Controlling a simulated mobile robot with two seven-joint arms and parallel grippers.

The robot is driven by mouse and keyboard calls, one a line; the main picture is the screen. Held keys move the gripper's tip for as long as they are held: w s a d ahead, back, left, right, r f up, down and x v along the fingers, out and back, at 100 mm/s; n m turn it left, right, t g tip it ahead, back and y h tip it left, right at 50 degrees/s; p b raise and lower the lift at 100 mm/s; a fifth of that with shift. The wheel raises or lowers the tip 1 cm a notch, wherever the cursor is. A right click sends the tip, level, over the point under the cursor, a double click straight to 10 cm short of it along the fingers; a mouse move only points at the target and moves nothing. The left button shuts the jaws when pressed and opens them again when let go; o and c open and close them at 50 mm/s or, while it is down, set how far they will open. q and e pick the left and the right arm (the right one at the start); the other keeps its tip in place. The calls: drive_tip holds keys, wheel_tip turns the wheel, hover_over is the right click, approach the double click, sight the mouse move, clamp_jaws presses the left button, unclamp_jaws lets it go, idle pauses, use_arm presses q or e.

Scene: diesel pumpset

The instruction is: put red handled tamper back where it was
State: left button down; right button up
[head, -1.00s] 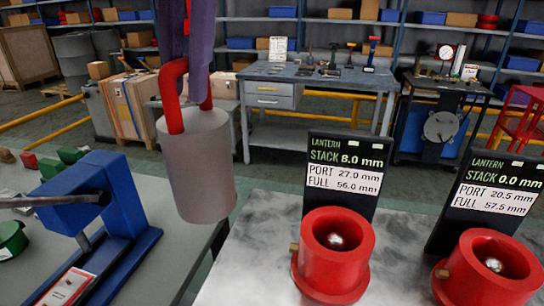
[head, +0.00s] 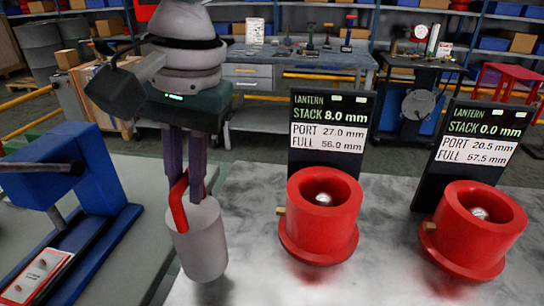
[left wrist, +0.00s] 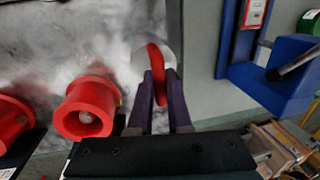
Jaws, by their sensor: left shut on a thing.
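The tamper (head: 201,246) is a grey cylinder with a bent red handle (head: 179,204). My left gripper (head: 184,185) is shut on the red handle, with the cylinder hanging upright below it. In the head view the tamper is at the left edge of the grey marbled table, left of the red fixtures. I cannot tell whether its base touches the surface. In the left wrist view the red handle (left wrist: 158,72) shows between the purple fingers, and the cylinder is partly hidden behind them. My right gripper is not in view.
Two red ring fixtures (head: 321,240) (head: 468,252) stand on the marbled table (head: 250,196) before black lantern signs (head: 329,140) (head: 475,150). A blue press (head: 75,190) stands on the left bench. A gap separates the two tables. A workbench with tools (head: 290,64) is behind.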

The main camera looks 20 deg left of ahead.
sight(192, 211)
use_arm(q)
drive_tip(key=shift+f, duration=2.2)
drive_tip(key=c, duration=0.8)
unclamp_jaws()
drive_tip(key=shift+c, duration=0.2)
